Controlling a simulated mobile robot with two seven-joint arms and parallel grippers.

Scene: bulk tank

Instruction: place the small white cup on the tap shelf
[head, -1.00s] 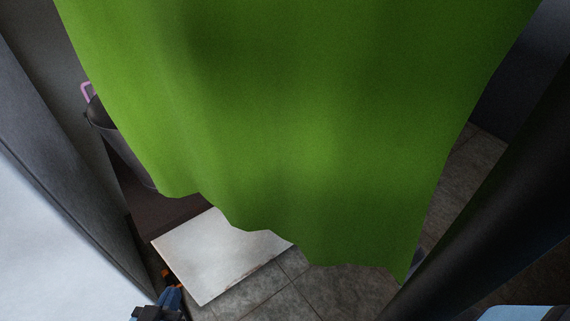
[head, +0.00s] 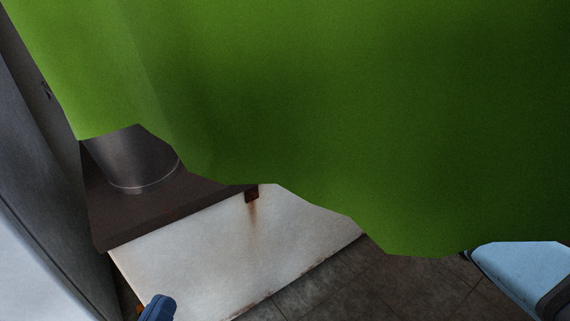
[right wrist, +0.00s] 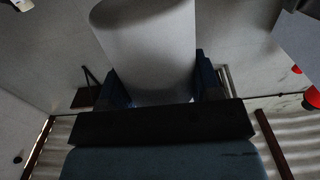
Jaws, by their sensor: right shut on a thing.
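In the right wrist view the small white cup (right wrist: 150,45) is a pale, smooth cylinder. It sits between the dark blue fingers of my right gripper (right wrist: 162,85), which is shut on it. The cup does not show in the head view. My left gripper (head: 158,308) shows as a small blue piece at the bottom left of the head view, in front of a white panel. Its opening cannot be made out. I cannot tell the tap shelf for sure; a dark brown ledge (head: 215,192) is partly hidden by a green curtain.
The green curtain (head: 330,110) fills most of the head view. A grey metal bucket (head: 135,160) stands on the ledge, its top hidden. A rust-stained white panel (head: 215,255) is below the ledge. Grey tiled floor (head: 345,280) shows at the bottom. A grey wall rises at the left.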

